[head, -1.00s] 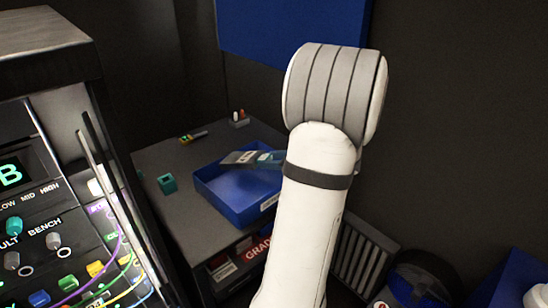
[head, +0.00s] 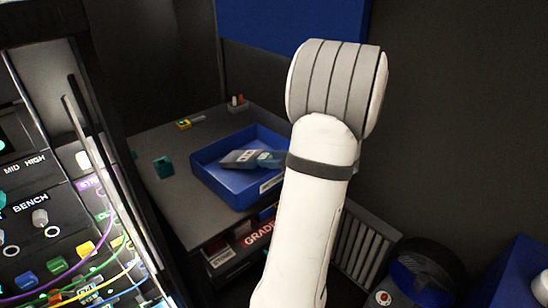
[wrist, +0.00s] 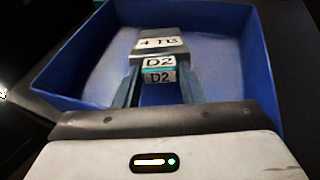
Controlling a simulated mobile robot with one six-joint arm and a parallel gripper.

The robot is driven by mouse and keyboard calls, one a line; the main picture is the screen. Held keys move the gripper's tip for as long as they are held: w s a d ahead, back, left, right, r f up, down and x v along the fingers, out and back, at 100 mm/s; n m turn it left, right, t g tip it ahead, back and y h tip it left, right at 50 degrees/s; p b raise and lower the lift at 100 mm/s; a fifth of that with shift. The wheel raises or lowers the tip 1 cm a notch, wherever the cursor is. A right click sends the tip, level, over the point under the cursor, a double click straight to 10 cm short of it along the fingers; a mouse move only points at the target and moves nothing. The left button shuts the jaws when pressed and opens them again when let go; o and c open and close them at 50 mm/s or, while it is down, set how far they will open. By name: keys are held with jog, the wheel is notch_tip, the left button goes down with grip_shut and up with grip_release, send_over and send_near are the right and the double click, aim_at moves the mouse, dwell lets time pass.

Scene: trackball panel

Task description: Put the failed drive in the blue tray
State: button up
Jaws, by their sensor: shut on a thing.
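The drive (wrist: 162,46) is a dark grey block with white labels reading "D2" and what looks like "4 TB". My gripper (wrist: 160,88) is shut on its near end, one finger on each side. The blue tray (wrist: 258,75) is open-topped and surrounds the drive in the wrist view. In the head view the drive (head: 238,159) lies within the outline of the blue tray (head: 222,190), low and slightly tilted. My teal gripper (head: 270,158) comes in from the right, partly hidden by my arm. I cannot tell whether the drive touches the tray floor.
The tray stands on a dark bench (head: 175,195). A small teal block (head: 163,167) sits left of it, with small items (head: 237,103) behind. A panel with cables (head: 60,230) stands at the left. A fan-like round thing (head: 425,272) is at lower right.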

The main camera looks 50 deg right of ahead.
jog(key=o, duration=1.1)
jog(key=shift+s, duration=0.25)
jog(key=b+v, duration=0.1)
jog(key=v, duration=0.6)
jog(key=shift+s+d+r, duration=0.1)
jog(key=shift+s+r, duration=0.05)
